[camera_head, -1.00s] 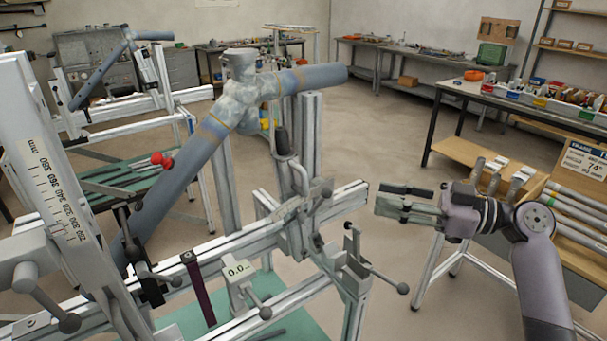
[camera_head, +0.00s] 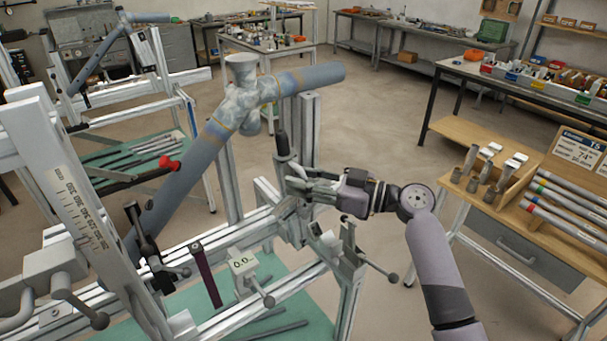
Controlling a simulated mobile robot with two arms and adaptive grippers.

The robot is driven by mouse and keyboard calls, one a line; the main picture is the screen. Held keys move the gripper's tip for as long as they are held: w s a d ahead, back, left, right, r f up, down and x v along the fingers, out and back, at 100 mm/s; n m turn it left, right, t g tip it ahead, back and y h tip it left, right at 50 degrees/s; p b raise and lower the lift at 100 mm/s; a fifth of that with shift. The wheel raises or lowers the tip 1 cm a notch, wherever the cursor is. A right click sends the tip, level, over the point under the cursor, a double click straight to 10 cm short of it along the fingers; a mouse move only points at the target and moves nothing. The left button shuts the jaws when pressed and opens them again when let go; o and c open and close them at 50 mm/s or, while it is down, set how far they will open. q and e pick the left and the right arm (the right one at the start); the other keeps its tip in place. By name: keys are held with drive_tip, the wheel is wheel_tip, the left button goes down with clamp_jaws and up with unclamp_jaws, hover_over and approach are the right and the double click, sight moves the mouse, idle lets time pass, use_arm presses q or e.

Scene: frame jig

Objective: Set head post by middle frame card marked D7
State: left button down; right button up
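My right gripper (camera_head: 310,186) has its fingers at the carriage on the jig's long rail, beside a bright clamp lever. I cannot tell whether they touch it or how far they are open. A black-handled upright clamp (camera_head: 282,144) stands just behind the fingers. An upright aluminium post (camera_head: 304,122) rises behind it, under the grey-blue frame tubes (camera_head: 180,190). My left gripper is not in view.
A slanted scale post (camera_head: 75,205) with clamp handles fills the left. A wooden bench (camera_head: 500,226) at the right holds metal tubes (camera_head: 565,212) and several short fittings (camera_head: 485,180). Open floor (camera_head: 385,140) lies behind my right arm. A second jig stands at the back left.

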clamp_jaws()
idle(0.4)
idle(0.5)
